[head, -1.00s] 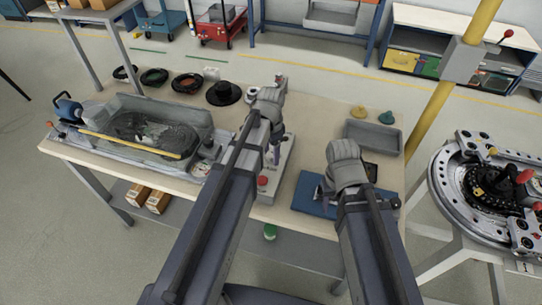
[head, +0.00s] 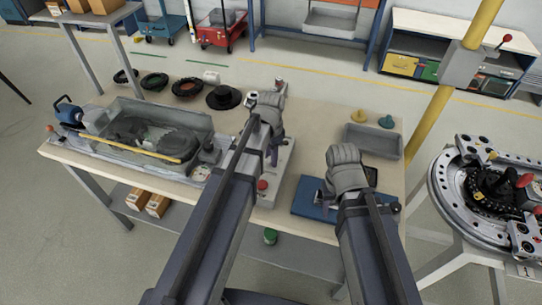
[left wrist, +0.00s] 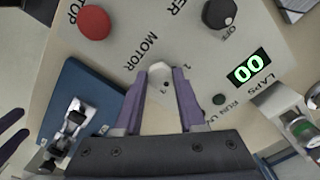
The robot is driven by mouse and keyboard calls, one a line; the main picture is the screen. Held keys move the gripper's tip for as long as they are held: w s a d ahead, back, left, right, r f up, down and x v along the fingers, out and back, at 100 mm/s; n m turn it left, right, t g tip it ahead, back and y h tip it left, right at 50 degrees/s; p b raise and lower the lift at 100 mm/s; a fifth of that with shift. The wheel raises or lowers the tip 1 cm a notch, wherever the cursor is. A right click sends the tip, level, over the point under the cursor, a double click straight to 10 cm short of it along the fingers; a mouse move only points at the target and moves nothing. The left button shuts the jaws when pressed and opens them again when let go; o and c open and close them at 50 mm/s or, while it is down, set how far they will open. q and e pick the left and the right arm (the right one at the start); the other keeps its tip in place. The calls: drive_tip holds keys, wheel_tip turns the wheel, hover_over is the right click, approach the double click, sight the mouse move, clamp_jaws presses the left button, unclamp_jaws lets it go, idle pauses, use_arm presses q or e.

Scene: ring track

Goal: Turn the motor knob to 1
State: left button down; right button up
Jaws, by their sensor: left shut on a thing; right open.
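The grey control panel (left wrist: 120,45) fills much of the left wrist view; its edge also shows in the head view (head: 285,172). The pale motor knob (left wrist: 160,78) sits between the fingers of my left gripper (left wrist: 160,98), which is shut on it. The printed 1 is just right of the knob. Which way the knob points is hard to tell. The LAPS display (left wrist: 249,68) reads 00. In the head view my left gripper (head: 272,155) is above the panel, partly hidden by its arm. My right gripper (head: 325,196) is open over the blue mat (head: 308,207).
The panel also carries a red stop button (left wrist: 94,23) and a black power knob (left wrist: 220,14) near OFF. The round ring track (head: 450,190) stands beyond the table's right end.

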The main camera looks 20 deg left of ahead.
use_arm(q)
drive_tip(key=shift+n, duration=0.3)
drive_tip(key=n, duration=0.4)
drive_tip(key=shift+n, duration=2.1)
drive_tip(key=shift+c, duration=2.4)
unclamp_jaws()
drive_tip(key=shift+r, duration=0.15)
